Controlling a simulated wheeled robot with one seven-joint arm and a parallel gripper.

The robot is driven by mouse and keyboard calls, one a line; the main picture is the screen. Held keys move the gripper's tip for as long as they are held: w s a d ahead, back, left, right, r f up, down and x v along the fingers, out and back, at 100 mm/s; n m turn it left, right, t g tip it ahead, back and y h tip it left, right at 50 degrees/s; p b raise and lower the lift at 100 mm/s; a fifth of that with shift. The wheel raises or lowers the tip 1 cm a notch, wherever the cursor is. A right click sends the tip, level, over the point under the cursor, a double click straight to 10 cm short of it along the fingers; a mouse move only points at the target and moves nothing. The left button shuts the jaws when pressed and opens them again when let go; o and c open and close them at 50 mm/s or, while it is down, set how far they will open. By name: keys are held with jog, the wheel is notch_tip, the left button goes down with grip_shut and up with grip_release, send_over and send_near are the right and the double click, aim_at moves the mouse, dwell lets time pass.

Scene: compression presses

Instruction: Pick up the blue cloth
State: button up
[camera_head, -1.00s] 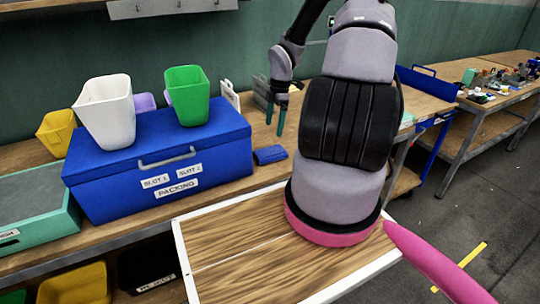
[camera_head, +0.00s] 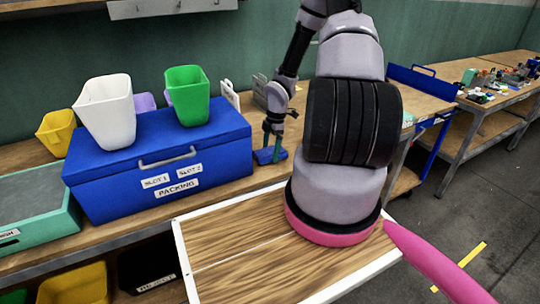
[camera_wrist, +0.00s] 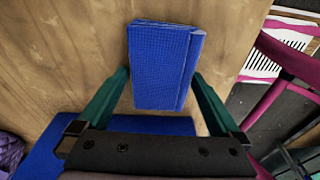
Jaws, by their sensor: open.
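The blue cloth (camera_head: 267,156) lies folded on the wooden bench, just right of the blue packing box. In the wrist view the cloth (camera_wrist: 160,62) lies between and a little beyond my open fingers. My gripper (camera_head: 273,143) is lowered over the cloth, fingers pointing down. In the wrist view my gripper (camera_wrist: 158,90) has one green finger on each side of the cloth, with a gap on both sides. Whether the fingertips touch the bench cannot be told.
The blue packing box (camera_head: 110,190) stands close left of the cloth, carrying a white bin (camera_head: 105,112) and a green bin (camera_head: 187,95). White panels (camera_head: 230,97) stand behind.

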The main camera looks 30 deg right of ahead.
aim_at(271, 151)
jog(key=c, duration=1.1)
notch_tip(271, 151, up, 10)
jog(key=shift+r, duration=0.1)
